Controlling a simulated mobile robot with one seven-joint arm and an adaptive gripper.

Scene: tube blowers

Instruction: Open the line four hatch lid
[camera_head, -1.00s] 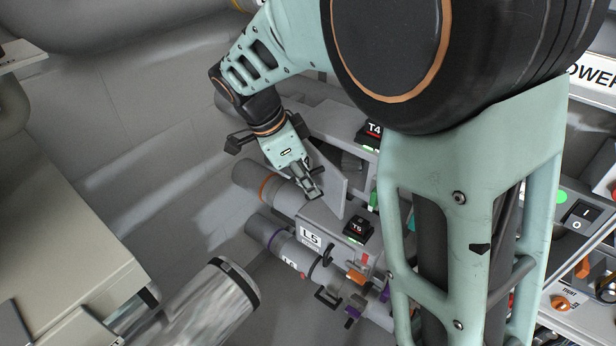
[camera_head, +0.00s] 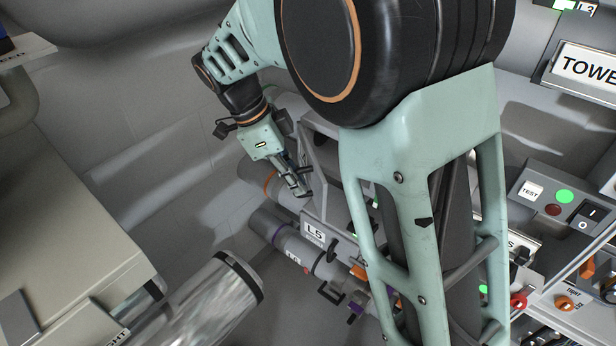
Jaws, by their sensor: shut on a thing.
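The line four hatch lid (camera_head: 317,172) is a flat grey panel. It stands raised and tilted beside the opening of its grey housing, left of my forearm. My gripper (camera_head: 298,187) is at the lid's left side, shut on its edge or handle. The fingers hide the exact grip point. My arm covers much of the housing to the right, and the line four label is hidden.
A housing marked L5 (camera_head: 315,232) sits just below the lid, with pipes with orange and purple bands to its left. A clear tube (camera_head: 215,305) lies at the bottom. A control panel (camera_head: 565,205) stands at right.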

